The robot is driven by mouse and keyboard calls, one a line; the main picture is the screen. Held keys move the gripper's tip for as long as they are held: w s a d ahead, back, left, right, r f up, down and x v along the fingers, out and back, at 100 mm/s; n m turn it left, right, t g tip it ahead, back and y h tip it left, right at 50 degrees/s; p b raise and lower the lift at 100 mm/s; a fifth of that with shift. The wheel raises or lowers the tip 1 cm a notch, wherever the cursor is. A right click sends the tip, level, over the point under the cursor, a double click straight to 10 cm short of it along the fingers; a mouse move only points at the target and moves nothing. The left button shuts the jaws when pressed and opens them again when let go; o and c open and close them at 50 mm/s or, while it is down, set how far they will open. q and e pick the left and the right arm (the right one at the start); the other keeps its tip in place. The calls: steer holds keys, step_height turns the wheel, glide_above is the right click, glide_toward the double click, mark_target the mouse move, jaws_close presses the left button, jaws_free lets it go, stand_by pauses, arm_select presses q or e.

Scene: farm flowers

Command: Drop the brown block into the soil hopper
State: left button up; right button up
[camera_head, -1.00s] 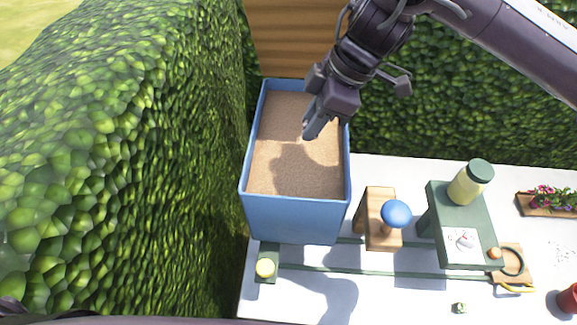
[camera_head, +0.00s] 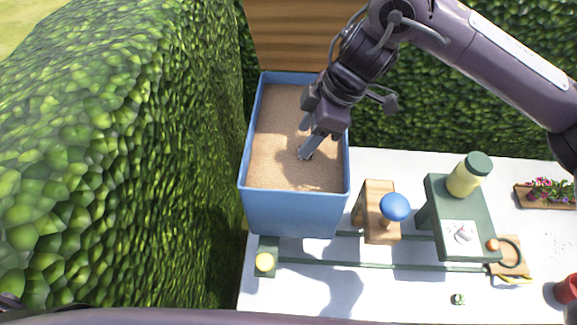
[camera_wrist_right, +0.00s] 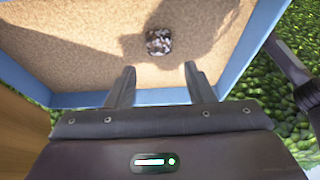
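My right gripper (camera_head: 305,153) is over the soil, inside the hopper's rim outline. In the wrist view its two fingers (camera_wrist_right: 160,67) are spread apart with nothing held between them. A speckled grey-brown block (camera_wrist_right: 159,41) shows beyond the fingertips against the soil. I cannot tell whether it rests on the soil or is just above it. My left gripper is not in view.
A wooden block with a blue knob (camera_head: 395,207) and a green stand with a jar (camera_head: 468,175) are right of the hopper on the white table. A tall hedge (camera_head: 120,150) fills the left.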

steer(key=shift+d+r, duration=0.1)
steer(key=shift+d+r, duration=0.15)
steer(key=shift+r, duration=0.15)
steer(key=shift+b+v, duration=0.9)
steer(key=shift+v, duration=2.55)
